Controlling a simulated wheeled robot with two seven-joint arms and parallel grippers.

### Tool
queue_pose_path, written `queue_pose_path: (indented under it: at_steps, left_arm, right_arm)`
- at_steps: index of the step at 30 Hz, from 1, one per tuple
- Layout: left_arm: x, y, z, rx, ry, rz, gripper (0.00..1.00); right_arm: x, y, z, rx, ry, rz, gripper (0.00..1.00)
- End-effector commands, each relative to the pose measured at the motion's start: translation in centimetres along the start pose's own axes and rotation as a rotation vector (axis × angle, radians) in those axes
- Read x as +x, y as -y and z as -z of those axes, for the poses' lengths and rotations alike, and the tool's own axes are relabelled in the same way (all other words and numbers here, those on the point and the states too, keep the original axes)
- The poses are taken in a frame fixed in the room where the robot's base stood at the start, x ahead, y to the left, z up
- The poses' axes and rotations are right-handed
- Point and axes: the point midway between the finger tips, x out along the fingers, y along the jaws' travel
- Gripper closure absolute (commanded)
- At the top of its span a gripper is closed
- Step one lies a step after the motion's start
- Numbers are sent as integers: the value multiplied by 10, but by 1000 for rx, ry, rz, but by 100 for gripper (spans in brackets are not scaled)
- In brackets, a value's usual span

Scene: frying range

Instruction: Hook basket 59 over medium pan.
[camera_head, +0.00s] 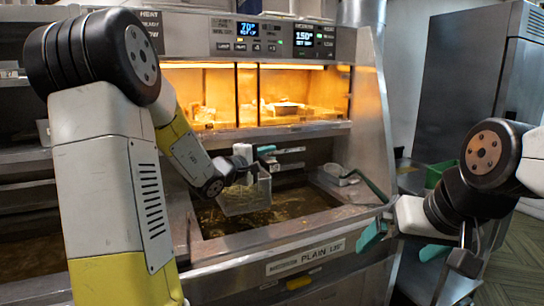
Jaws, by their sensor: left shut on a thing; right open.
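My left gripper (280,158) has teal fingertips and is shut on a wire mesh basket (246,197) at its handle end, with a small number tag beside the fingers, too small to read surely. The basket hangs over the oil of the fryer pan (305,203), towards its back left; I cannot tell whether it touches the oil or a rim. Which pan is the medium one is not readable. My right gripper (405,245) is open and empty, right of the pan's front corner, with teal fingertips apart.
A second basket (342,176) with a dark green handle sits at the pan's right edge. Another oil vat (30,240) lies left, partly behind my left arm. A lit holding cabinet (300,88) stands behind. A green bin (440,172) is at the right.

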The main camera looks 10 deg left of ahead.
Motion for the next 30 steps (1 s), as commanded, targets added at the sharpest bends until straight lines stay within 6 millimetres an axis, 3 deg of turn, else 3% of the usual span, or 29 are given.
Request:
queue_pose_path:
  at_steps: [8,30]
  left_arm:
    - [1,-2,2,2,1,-1,100]
    - [43,-5,76,3,1,-2,100]
  right_arm:
    - [0,0,0,0,0,0,0]
    - [0,0,0,0,0,0,0]
